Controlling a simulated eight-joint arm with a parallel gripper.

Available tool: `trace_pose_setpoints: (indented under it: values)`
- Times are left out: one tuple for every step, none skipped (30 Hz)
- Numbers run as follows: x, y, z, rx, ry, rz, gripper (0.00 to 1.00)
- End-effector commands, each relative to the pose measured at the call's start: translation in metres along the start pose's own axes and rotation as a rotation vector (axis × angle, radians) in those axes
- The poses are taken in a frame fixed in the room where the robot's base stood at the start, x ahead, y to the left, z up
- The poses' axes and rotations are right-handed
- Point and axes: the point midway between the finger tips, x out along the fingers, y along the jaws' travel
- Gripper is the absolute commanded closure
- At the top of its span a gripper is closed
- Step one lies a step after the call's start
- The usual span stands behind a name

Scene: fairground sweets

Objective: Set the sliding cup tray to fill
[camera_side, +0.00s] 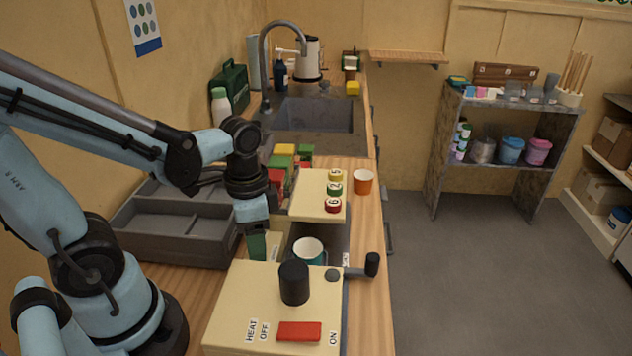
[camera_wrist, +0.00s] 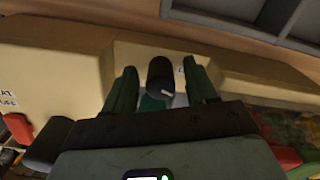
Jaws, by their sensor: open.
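My gripper (camera_side: 257,246) points down at the left side of the cream sweet machine (camera_side: 262,290), by the gap between its front box and raised rear block. In the wrist view my gripper (camera_wrist: 160,67) is open, with a black knob (camera_wrist: 160,76) between its green fingers. I cannot tell whether the fingers touch it. A teal cup (camera_side: 308,251) with a pale inside stands upright in the gap; a teal part (camera_wrist: 150,103) also shows below the knob. The sliding tray under the cup is mostly hidden, and its small labels are unreadable.
The front box carries a black cylinder (camera_side: 293,283), a red switch (camera_side: 299,331) and a crank (camera_side: 360,269) at its right. The rear block bears numbered discs (camera_side: 334,189). An orange cup (camera_side: 363,181) stands behind right. A grey divided tray (camera_side: 165,222) lies left.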

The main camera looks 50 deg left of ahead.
Motion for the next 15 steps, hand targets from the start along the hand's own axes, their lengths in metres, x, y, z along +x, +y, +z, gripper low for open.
trace_pose_setpoints:
  values:
    - [0.000,0.000,0.000,0.000,0.000,0.000,0.43]
    - [0.000,0.000,0.000,0.000,0.000,0.000,0.43]
    - [0.000,0.000,0.000,0.000,0.000,0.000,0.48]
    - [0.000,0.000,0.000,0.000,0.000,0.000,0.48]
    - [-0.001,0.000,0.000,0.000,0.000,0.000,0.48]
    - [-0.002,0.000,0.000,0.000,0.000,0.000,0.48]
    - [-0.004,0.000,0.000,0.000,0.000,0.000,0.48]
    - [-0.006,0.000,0.000,0.000,0.000,0.000,0.48]
    - [-0.010,0.000,0.000,0.000,0.000,0.000,0.48]
    - [-0.013,0.000,0.000,0.000,0.000,0.000,0.48]
    - [-0.017,0.000,0.000,0.000,0.000,0.000,0.48]
    - [-0.023,0.000,0.000,0.000,0.000,0.000,0.48]
    - [-0.028,0.000,0.001,0.000,0.000,0.000,0.48]
    - [-0.034,0.000,0.000,0.000,0.000,0.000,0.48]
    - [-0.042,0.000,0.000,0.000,0.000,0.000,0.48]
